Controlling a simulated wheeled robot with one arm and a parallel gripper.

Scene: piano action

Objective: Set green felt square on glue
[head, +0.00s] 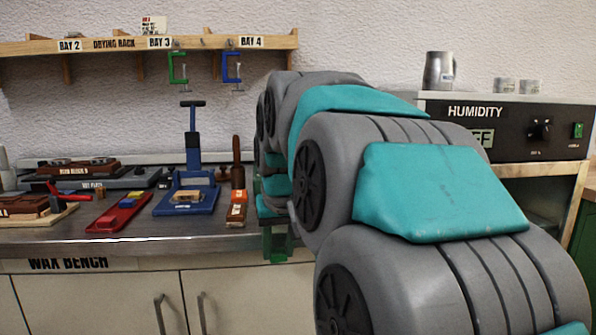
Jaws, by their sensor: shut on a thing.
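My arm runs from the lower right toward the bench, and its own links hide my gripper. I cannot make out the green felt square; it may be behind my arm. I cannot identify the glue either. A small wooden block (187,197) sits on the base of a blue press (190,182) on the bench. A dark green piece (277,243) shows at the bench's front edge, just below my arm; I cannot tell what it is.
The metal bench (140,243) holds a red tray (119,212), an orange-brown block (237,207) and a dark wooden-handled tool (238,160). Green (178,68) and blue (231,67) clamps hang from the drying rack (105,45). A humidity unit (510,125) stands right.

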